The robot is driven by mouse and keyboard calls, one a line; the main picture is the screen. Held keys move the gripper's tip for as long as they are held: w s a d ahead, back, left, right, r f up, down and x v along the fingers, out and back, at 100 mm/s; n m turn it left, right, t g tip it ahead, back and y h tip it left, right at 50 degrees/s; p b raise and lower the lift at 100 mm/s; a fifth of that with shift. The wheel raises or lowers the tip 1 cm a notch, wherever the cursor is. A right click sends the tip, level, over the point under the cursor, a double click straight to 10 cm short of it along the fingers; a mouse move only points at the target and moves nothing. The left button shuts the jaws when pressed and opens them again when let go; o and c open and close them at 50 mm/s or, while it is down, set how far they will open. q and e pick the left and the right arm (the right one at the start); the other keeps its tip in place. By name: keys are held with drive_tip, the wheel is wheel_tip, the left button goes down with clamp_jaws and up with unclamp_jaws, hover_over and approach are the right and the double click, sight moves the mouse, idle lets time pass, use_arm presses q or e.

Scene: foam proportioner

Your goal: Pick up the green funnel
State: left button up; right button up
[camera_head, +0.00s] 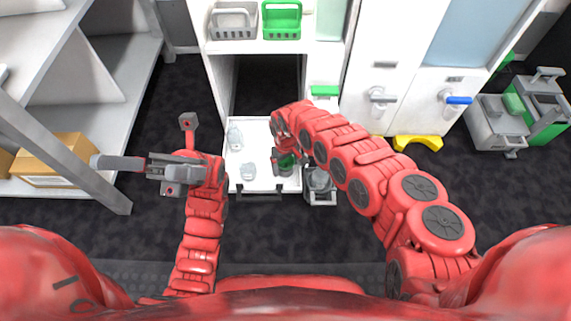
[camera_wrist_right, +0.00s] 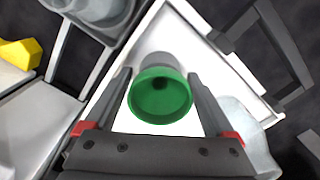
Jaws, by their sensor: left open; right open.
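The green funnel (camera_wrist_right: 160,96) is a round green cone with a wide rim and a grey part behind it. In the right wrist view it sits between the two fingers of my right gripper (camera_wrist_right: 160,80), which are open on either side of it. I cannot tell whether they touch it. In the head view the funnel (camera_head: 286,165) is partly hidden by my right gripper (camera_head: 284,155), above the white drawer tray (camera_head: 262,184). My left gripper (camera_head: 150,168) is open and empty, held out to the left of the drawer.
Grey (camera_head: 234,20) and green (camera_head: 282,20) baskets sit on a shelf above. A cardboard box (camera_head: 55,160) lies on the left shelving.

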drive_tip(key=shift+c, duration=0.3)
drive_tip(key=c, duration=1)
drive_tip(key=shift+c, duration=0.2)
